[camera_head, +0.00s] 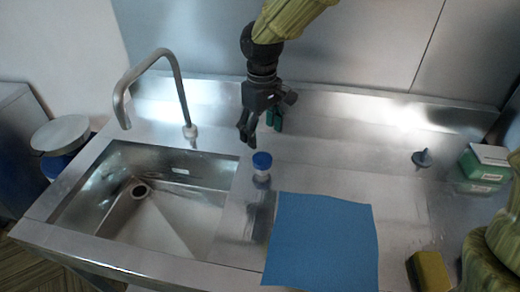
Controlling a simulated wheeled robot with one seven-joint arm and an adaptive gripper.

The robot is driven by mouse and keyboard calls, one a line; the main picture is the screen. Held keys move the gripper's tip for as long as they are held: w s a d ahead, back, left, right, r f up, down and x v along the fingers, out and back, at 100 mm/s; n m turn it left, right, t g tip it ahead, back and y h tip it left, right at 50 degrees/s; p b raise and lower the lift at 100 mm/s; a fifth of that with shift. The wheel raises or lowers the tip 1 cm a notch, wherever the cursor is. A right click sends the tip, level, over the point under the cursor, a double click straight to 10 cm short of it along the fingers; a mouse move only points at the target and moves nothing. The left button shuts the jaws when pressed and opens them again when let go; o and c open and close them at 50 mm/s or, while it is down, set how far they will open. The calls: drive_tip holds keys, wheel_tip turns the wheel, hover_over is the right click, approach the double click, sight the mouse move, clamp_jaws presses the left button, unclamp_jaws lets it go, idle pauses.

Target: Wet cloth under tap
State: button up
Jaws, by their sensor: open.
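A flat blue cloth (322,243) lies on the steel counter right of the sink, close to the front edge. The curved metal tap (180,88) rises behind the sink, with its spout end over the back left of the basin. No water stream shows. The sink basin (170,222) looks empty, with a dark drain hole near its left side. My gripper (261,131) is open and empty, pointing down above the counter behind the cloth, right of the tap. It is apart from the cloth.
A small jar with a blue lid (262,161) stands between the sink and cloth, just below my gripper in view. A yellow sponge (430,272), a dark small object (422,158) and a green-white box (485,164) are at the right. The counter's middle right is clear.

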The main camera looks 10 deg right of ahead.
sight(262, 158)
wheel_tip(262, 158, down, 9)
drive_tip(key=shift+d+f+p, duration=0.1)
drive_tip(key=shift+f+p, duration=0.1)
drive_tip(key=shift+p, duration=0.2)
drive_tip(key=c, duration=1)
